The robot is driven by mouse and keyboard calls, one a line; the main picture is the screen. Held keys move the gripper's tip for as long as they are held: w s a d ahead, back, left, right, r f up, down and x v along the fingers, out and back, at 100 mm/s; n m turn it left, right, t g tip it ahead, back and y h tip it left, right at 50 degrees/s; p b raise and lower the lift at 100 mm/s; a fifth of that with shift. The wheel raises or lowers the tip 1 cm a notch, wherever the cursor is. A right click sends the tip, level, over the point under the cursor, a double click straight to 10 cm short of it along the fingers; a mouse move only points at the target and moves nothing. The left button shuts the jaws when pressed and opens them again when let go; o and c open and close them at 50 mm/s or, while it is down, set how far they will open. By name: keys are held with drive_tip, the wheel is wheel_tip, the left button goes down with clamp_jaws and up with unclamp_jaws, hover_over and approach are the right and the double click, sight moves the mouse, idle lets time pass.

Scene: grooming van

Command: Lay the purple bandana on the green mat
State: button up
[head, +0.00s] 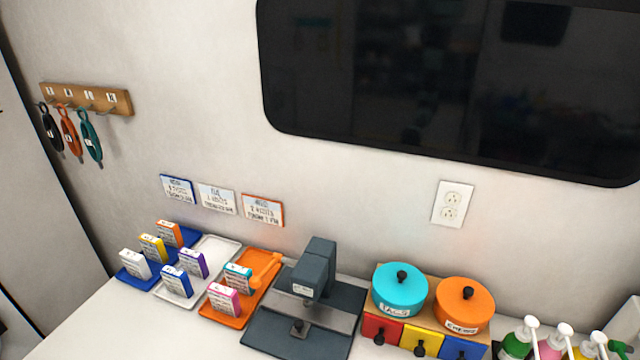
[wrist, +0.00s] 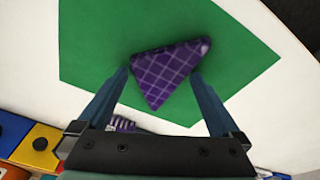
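The purple bandana (wrist: 168,72) with a pale checked pattern shows in the wrist view as a folded, roughly triangular cloth. It lies over the green mat (wrist: 95,45), which spreads on a white surface. My gripper (wrist: 161,75) is over the mat with its two blue-grey fingers spread wide, one on each side of the bandana. I cannot tell whether the fingertips touch the cloth. The head view shows neither the bandana, the mat nor my gripper.
In the wrist view, a small purple patterned item (wrist: 122,124) shows near the gripper's base. The head view shows a counter with card boxes on trays, a dark grey stand (head: 312,290), turquoise (head: 399,292) and orange (head: 464,308) lidded pots over coloured drawers, and pump bottles (head: 553,343).

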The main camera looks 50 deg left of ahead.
wheel_tip(320, 180, up, 13)
drive_tip(key=s+d, duration=0.1)
drive_tip(key=shift+s+d, duration=0.2)
drive_tip(key=shift+s, duration=0.1)
drive_tip(key=w+a+r+m+t+y, duration=0.25)
drive_tip(key=w+r+t, duration=0.35)
drive_tip(key=w+r, duration=0.8)
drive_tip(key=w+d+r+m+t+y, duration=0.1)
drive_tip(key=w+d+r+m+t, duration=0.15)
drive_tip(key=r, duration=0.45)
drive_tip(key=w+d+r+m+t, duration=0.1)
drive_tip(key=w+d+r+t, duration=0.25)
drive_tip(key=r, duration=0.35)
drive_tip(key=d+r+m+t+h, duration=0.15)
drive_tip(key=d+r+t, duration=0.3)
drive_tip(key=r, duration=0.65)
drive_tip(key=d+r+m+t, duration=0.2)
drive_tip(key=d+r+t, duration=0.25)
drive_tip(key=r, duration=0.65)
drive_tip(key=s+d+r+m+t+h, duration=0.1)
drive_tip(key=s+d+r+t+h, duration=0.2)
drive_tip(key=s+d+r, duration=0.4)
wheel_tip(320, 180, up, 6)
drive_tip(key=shift+s+d+f+t, duration=0.15)
drive_tip(key=shift+s+t, duration=0.4)
drive_tip(key=shift+t, duration=0.35)
